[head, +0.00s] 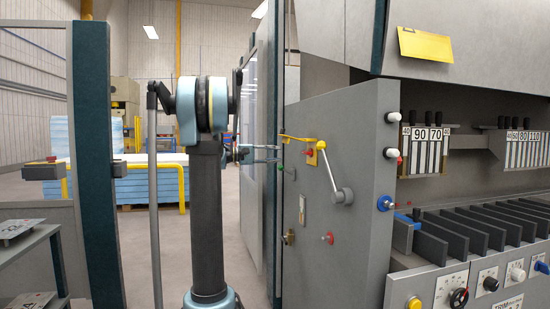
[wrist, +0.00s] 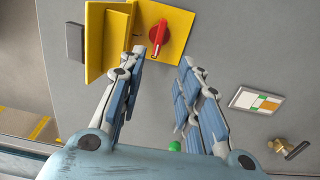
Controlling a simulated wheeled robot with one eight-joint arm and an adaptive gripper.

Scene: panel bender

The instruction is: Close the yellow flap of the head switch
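The head switch is a red knob (wrist: 157,35) on a yellow plate (wrist: 178,32), fixed to a grey panel. Its yellow flap (wrist: 97,48) stands open, jutting out from the plate's left side in the wrist view. In the head view the flap (head: 296,138) sticks out to the left above the red knob (head: 309,153). My gripper (wrist: 162,58) is open and empty, its fingertips just below the knob in the wrist view. The left finger is close beside the flap; I cannot tell whether they touch. In the head view my gripper (head: 278,154) is left of the switch.
A green button (wrist: 174,146) shows between my fingers. A grey lever (head: 343,196), a red button (head: 328,238) and a key-like brass fitting (wrist: 285,146) are on the same panel. A teal-edged door frame (head: 269,200) stands close to my arm. Open floor lies left.

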